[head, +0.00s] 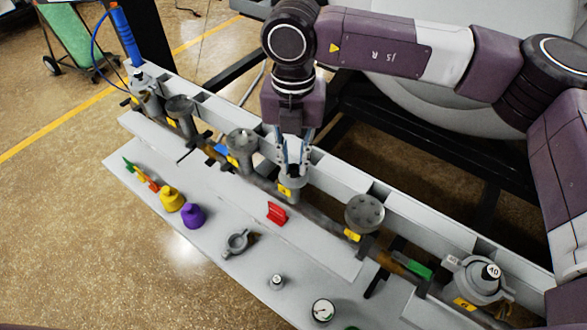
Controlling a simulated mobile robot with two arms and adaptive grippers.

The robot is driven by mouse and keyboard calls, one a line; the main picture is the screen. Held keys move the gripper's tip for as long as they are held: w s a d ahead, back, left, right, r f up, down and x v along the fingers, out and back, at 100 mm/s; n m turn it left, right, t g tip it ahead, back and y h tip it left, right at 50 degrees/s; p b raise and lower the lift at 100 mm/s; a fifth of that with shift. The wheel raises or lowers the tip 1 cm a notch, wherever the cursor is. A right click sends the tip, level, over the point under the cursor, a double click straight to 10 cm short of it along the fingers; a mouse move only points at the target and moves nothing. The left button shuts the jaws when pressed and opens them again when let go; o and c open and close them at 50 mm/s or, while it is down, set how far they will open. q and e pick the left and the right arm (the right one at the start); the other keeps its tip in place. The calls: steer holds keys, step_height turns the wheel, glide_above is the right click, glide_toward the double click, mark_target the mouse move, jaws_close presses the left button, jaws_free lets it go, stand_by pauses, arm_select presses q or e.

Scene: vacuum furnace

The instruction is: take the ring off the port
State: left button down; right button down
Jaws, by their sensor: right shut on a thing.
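The port (291,187) is a grey upright stub with a flange, in the middle of a row of ports along the grey rail, with a yellow tag on its front. My right gripper (293,163) points straight down over this port, its fingers shut on the ring at the port's top. The ring itself is mostly hidden between the fingers and too small to make out clearly. I cannot tell whether it still touches the port. My left gripper is not in view.
Other ports stand along the rail, one with a round bolted flange (364,212). The shelf's front has free room.

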steer(key=shift+r+p, duration=0.75)
steer(key=shift+r, duration=2.05)
